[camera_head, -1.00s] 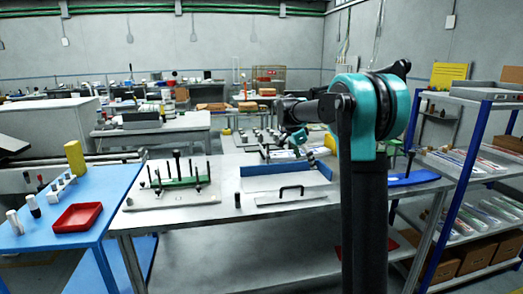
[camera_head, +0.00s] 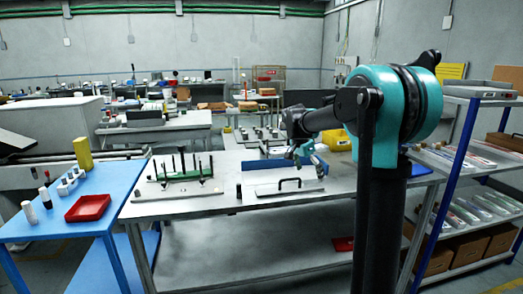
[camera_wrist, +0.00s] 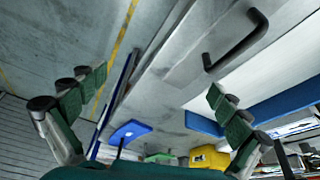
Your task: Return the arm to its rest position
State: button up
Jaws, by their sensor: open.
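My arm (camera_head: 398,100) reaches from the right of the head view, its forearm pointing left and back over the steel workbench (camera_head: 200,207). My gripper (camera_head: 306,156) hangs low at the far end of that forearm, small and partly hidden in the head view. In the wrist view my gripper (camera_wrist: 157,98) shows two green-padded fingers spread wide, with nothing between them. A pale plate with a black handle (camera_head: 289,183) lies on the bench near the gripper. The handle also shows in the wrist view (camera_wrist: 243,45), beyond the right finger and apart from it.
A blue-walled tray (camera_head: 262,165) sits behind the handle. A fixture with upright black pins (camera_head: 182,178) stands on the bench's left. A blue table (camera_head: 60,228) with a red tray (camera_head: 87,208) is at left. A shelf rack (camera_head: 470,225) stands right of my arm. A yellow bin (camera_head: 338,139) is behind.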

jog(key=s+f+n+t+y, duration=0.1)
jog(key=s+f+n, duration=0.5)
jog(key=s, duration=1)
jog(key=s+f+n+t+y, duration=0.1)
jog(key=s+f+n, duration=0.4)
jog(key=s+f, duration=0.8)
jog(key=s+y, duration=0.1)
jog(key=s, duration=0.2)
jog(key=shift+d+n+y, duration=0.2)
jog(key=shift+n+y, duration=0.1)
jog(key=shift+n, duration=0.1)
